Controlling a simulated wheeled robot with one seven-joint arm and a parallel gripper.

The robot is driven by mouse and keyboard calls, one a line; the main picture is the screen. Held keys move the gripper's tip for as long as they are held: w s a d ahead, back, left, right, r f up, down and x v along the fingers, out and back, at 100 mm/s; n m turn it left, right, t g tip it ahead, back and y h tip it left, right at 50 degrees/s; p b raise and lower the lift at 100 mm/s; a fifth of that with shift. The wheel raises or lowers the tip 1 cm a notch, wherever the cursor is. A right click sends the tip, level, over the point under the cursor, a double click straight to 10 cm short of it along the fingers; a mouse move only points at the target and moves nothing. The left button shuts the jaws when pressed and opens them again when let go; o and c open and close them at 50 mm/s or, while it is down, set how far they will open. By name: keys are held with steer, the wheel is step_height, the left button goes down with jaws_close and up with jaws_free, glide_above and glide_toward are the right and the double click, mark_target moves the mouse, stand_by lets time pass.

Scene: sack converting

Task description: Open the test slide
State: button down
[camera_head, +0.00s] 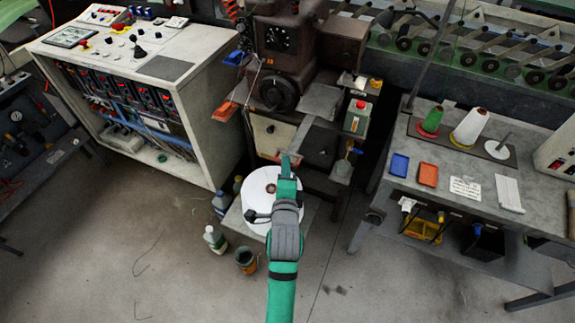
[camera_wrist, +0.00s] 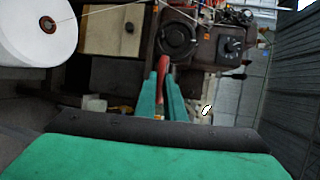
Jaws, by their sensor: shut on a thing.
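My gripper (camera_head: 289,163) reaches up to the front of the dark brown sewing machine (camera_head: 291,45). In the wrist view its two teal fingers (camera_wrist: 161,88) are closed on a narrow red piece (camera_wrist: 163,66), which looks like a handle. A bit of red also shows beside the fingertips in the head view (camera_head: 279,157). I cannot tell for certain that this red piece belongs to the test slide. The slide's body is hidden or not distinguishable behind the gripper, so I cannot tell how far out it stands.
A large white thread roll (camera_head: 262,184) stands just below and left of my fingers, also at the wrist view's left (camera_wrist: 38,30). Bottles (camera_head: 215,239) and a bucket (camera_head: 246,261) stand on the floor. A control cabinet (camera_head: 190,85) is left, a grey table (camera_head: 460,178) right.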

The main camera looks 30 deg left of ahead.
steer(key=shift+s, duration=0.15)
steer(key=c, duration=1.9)
jaws_free()
steer(key=shift+o, duration=0.3)
steer(key=shift+a, duration=0.1)
steer(key=v, duration=1)
steer(key=shift+s, duration=0.35)
